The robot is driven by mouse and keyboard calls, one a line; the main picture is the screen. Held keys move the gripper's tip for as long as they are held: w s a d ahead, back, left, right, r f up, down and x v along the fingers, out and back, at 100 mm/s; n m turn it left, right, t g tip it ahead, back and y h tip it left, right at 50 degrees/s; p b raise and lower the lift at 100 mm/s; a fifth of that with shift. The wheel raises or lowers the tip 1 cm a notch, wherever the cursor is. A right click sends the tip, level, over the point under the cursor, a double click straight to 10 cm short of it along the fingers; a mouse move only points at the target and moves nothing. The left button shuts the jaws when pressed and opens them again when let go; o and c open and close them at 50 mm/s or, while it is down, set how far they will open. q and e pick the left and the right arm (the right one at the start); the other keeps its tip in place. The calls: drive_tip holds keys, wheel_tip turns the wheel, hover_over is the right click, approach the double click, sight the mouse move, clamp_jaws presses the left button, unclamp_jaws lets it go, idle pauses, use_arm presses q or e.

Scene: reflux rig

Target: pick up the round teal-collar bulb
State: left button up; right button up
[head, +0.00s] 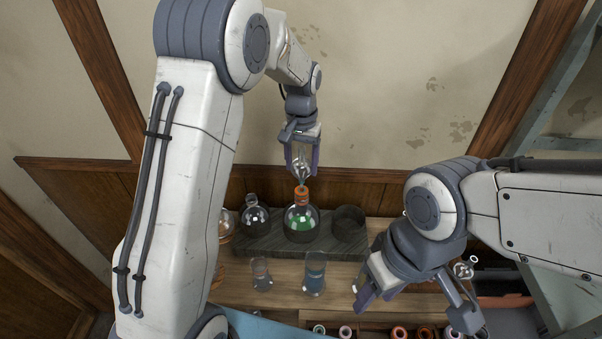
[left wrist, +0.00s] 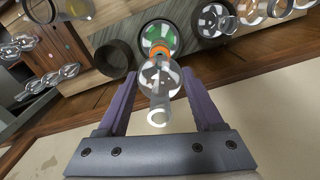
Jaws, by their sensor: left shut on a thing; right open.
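My left gripper (head: 302,172) is shut on a clear glass bulb (left wrist: 160,78), held right above the orange-collared round flask with green liquid (head: 300,222). The bulb's open neck faces the camera in the left wrist view. Whether bulb and flask touch is unclear. I see no teal collar on the held bulb. My right gripper (head: 414,306) is open and empty over the right part of the bench. A small clear round glass piece (head: 464,269) shows beside it, partly hidden; its collar colour cannot be told.
A dark grey block (head: 268,238) carries the flask, another round flask (head: 255,215) and a dark empty ring (head: 348,222). Two glass beakers (head: 261,274), (head: 315,276) stand in front. Several coloured rings (head: 398,332) lie along the front. My arms hide much of both sides.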

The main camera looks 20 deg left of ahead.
use_arm(q)
drive_tip(key=s+d+r+b, duration=0.2)
drive_tip(key=d+r+b, duration=0.1)
drive_tip(key=d+r, duration=0.5)
drive_tip(key=d, duration=0.3)
drive_tip(key=shift+s+d, duration=0.2)
drive_tip(key=shift+s, duration=0.05)
